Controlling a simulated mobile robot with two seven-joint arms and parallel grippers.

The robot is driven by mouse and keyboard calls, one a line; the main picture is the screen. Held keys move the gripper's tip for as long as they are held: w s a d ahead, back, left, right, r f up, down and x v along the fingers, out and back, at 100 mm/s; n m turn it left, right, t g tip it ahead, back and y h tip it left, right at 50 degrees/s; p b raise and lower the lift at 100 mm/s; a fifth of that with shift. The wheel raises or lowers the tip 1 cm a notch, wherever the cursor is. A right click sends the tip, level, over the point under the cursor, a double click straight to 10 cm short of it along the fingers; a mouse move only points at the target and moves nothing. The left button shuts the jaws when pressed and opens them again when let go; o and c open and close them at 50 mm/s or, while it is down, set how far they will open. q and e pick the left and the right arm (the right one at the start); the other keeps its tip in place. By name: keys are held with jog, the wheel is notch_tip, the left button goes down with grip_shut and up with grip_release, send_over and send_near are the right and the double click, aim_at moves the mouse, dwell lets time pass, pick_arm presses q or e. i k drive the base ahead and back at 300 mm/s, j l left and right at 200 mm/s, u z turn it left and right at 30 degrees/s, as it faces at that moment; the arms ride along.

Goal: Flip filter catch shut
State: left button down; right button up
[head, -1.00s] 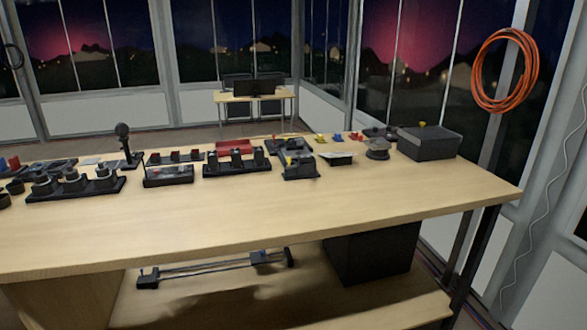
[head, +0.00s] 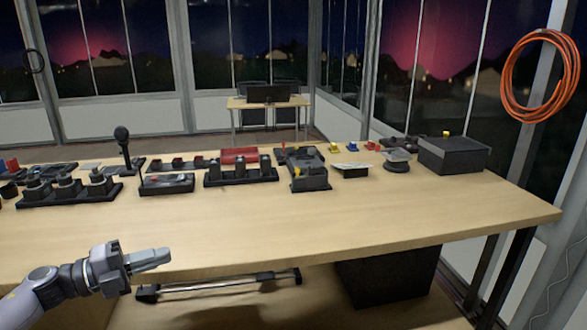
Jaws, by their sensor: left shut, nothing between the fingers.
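My left gripper (head: 168,254) reaches in from the lower left, over the front edge of the wooden table. It is shut and empty, pointing right, well apart from the devices on the table. My right gripper is not in view. A dark device with a small yellow part (head: 309,176) stands near the middle of the row along the table's far side. A dark box with a yellow knob (head: 453,155) stands at the right end. I cannot tell which of these bears the filter catch, or whether a catch is open or shut.
The wooden table (head: 330,222) is bare along its front half. A metal bar (head: 225,283) runs below the table.

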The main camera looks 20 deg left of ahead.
aim_at(297, 170)
jog(key=i, duration=1.2)
